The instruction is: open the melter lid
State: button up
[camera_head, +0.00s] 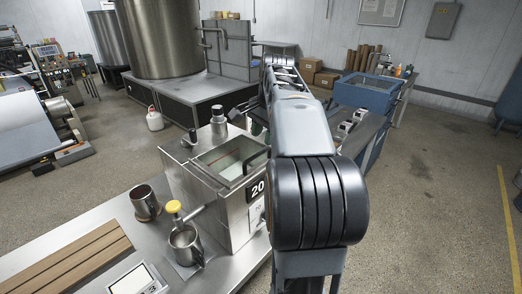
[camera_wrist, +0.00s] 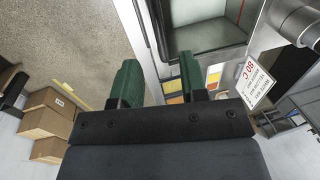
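The melter (camera_head: 205,200) is a stainless steel box on the metal bench, with a "20" display on its front. Its lid (camera_head: 206,160) is a metal-framed panel with a pale window on top. It looks flat on the box, but I cannot tell for sure that it is shut. In the wrist view, part of a metal frame around a grey pane (camera_wrist: 205,28) shows beyond the fingers. My gripper (camera_wrist: 161,82) has two green fingertips set apart with nothing between them. In the head view my arm hides the melter's right side and most of my gripper.
A yellow-knobbed valve (camera_head: 174,207) sticks out of the melter above a metal cup (camera_head: 186,245). A blue machine (camera_head: 366,95) stands back right. The right floor is clear.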

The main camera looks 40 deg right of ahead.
aim_at(261, 152)
jog(key=shift+w+a+f, duration=0.1)
jog(key=shift+w+f, duration=0.1)
jog(key=shift+f, duration=0.75)
jog(key=shift+w+f, duration=0.15)
jog(key=shift+f, duration=0.75)
jog(key=shift+w+a+f, duration=0.1)
jog(key=shift+w+f, duration=0.1)
jog(key=shift+f, duration=0.75)
jog(key=shift+d, duration=0.1)
grip_shut()
